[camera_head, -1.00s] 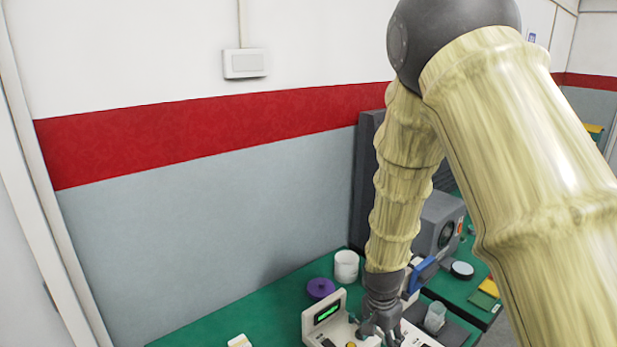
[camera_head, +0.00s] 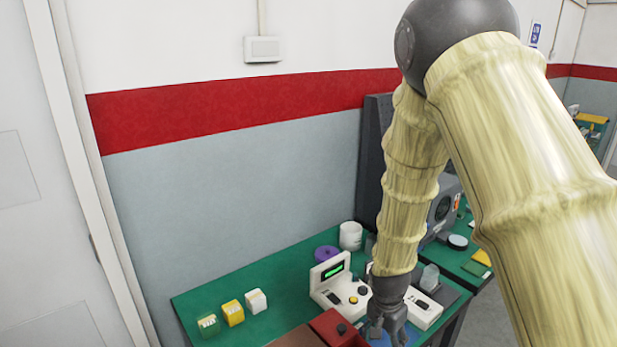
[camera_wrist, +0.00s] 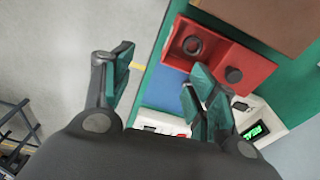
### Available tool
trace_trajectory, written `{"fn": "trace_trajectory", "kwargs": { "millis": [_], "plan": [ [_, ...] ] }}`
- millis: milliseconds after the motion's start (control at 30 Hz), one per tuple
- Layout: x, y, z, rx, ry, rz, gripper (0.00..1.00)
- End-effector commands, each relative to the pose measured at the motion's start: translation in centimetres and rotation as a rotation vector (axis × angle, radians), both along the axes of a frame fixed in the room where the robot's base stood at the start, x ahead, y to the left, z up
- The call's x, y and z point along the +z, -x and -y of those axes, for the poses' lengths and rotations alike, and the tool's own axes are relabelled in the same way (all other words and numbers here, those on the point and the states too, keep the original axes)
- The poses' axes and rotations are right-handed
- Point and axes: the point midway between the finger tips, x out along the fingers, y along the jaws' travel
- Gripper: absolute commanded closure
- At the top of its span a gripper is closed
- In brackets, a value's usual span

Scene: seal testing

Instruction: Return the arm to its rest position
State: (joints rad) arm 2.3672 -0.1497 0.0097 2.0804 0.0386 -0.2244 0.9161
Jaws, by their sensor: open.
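My gripper (camera_head: 388,325) hangs fingers-down at the front edge of the green bench (camera_head: 215,291), at the lower end of my arm. In the wrist view my gripper (camera_wrist: 155,85) is open, with its green-padded fingers apart and nothing between them. The bench edge and the floor show beyond the fingers. A red tray (camera_wrist: 222,60) with dark round parts lies beyond the right fingers. It also shows in the head view (camera_head: 333,325), left of my gripper. A blue mat (camera_wrist: 165,88) lies beside the tray.
A white tester with a green display (camera_head: 333,271) stands behind my gripper. Several small boxes, including a yellow one (camera_head: 232,313), stand at the left. A purple lid (camera_head: 326,253) and a white cup (camera_head: 350,236) are at the back. Grey floor (camera_wrist: 60,45) is open beyond the bench edge.

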Motion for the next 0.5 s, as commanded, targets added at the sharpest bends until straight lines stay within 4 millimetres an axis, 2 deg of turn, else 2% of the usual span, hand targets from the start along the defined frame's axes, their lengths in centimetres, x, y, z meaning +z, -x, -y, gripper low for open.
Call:
{"fn": "trace_trajectory", "kwargs": {
  "millis": [33,267,367,500],
  "plan": [
    [-1.3,0.6,0.3,0.012,-0.002,-0.006,0.42],
    [-6.3,3.8,0.9,0.101,-0.012,-0.02,0.42],
    [-9.5,5.5,1.1,0.155,-0.017,-0.031,0.42],
    [-15.2,9.6,1.7,0.259,-0.03,-0.05,0.42]
  ]
}}
